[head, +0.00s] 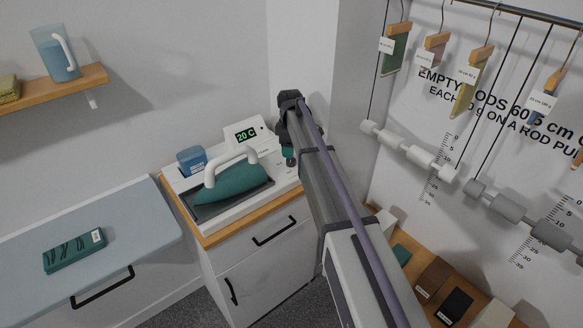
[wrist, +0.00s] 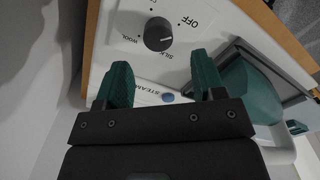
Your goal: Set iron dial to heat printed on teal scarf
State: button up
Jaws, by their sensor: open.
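The iron (head: 235,182), teal with a white handle, rests on its white station. A display (head: 246,134) there reads 20 C. The dark grey dial (wrist: 158,34) shows in the wrist view, ringed by OFF, SILK, WOOL and a partly cut-off label. A small light mark lies on its face toward SILK; its exact setting is hard to tell. My gripper (wrist: 163,82) is open and empty, its teal fingers just short of the dial. In the head view my arm partly hides it. The folded teal scarf (head: 74,250) lies left with a white tag (head: 97,236), its print too small to read.
A blue button (wrist: 168,98) marked STEAM sits between my fingers in the picture. A blue container (head: 191,160) stands behind the iron. A shelf (head: 50,88) holds a blue jug at upper left. Hanging scarves and rods (head: 410,150) crowd the right wall.

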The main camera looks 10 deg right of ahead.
aim_at(291, 162)
notch_tip(291, 162, down, 6)
jog(key=b, duration=0.3)
jog(key=shift+d+r+b, duration=0.1)
jog(key=shift+r+b, duration=0.05)
jog(key=shift+b, duration=0.2)
jog(key=shift+r, duration=0.1)
jog(key=c, duration=0.9)
